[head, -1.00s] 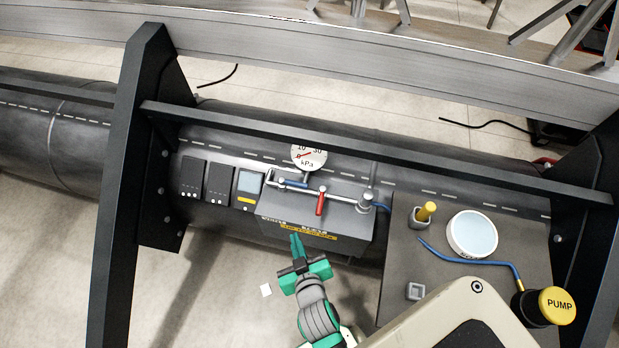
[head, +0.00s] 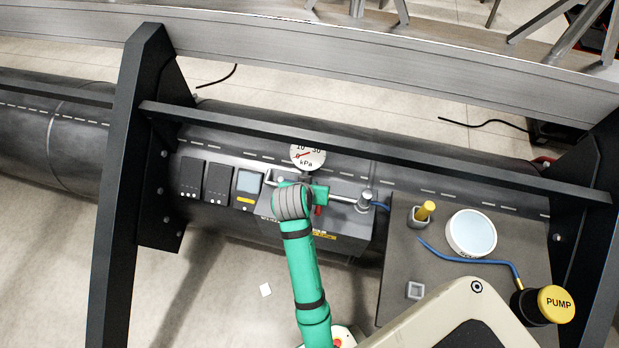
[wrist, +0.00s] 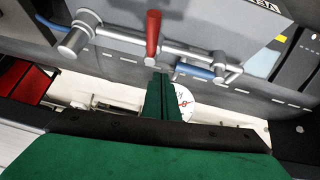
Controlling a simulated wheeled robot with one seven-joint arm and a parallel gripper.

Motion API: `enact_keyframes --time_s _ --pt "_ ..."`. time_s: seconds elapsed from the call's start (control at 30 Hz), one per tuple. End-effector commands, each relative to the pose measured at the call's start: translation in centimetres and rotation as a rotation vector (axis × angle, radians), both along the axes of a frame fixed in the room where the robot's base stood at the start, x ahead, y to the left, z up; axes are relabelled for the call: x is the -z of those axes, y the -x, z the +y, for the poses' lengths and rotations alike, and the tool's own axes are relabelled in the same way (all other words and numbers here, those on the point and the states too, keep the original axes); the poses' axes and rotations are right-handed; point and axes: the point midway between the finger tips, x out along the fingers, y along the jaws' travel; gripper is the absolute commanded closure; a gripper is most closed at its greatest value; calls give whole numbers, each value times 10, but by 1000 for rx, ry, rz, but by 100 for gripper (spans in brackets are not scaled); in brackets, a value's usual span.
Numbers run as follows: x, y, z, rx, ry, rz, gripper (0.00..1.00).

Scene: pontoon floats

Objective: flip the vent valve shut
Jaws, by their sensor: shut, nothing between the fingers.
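The vent valve's red lever (head: 318,211) shows only in part in the head view, beside my green hand. In the wrist view the red lever (wrist: 153,34) stands crosswise to its grey metal pipe (wrist: 118,34). My gripper (wrist: 161,76) is shut and empty. Its fingertips appear just below the lever's pivot end in the wrist view; I cannot tell whether they touch.
The valve sits over a grey box (head: 345,237) on the black float.

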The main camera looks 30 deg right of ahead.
Motion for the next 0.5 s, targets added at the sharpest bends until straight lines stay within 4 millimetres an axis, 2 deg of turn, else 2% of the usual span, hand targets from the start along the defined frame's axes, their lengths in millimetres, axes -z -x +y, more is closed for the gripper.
enact_keyframes --time_s 0.03,0.2,0.5 --pt "-7 -7 -1 30 -24 6 100" --pt "-25 -17 -1 135 -119 48 100" --pt "-50 -26 8 251 -252 103 100"
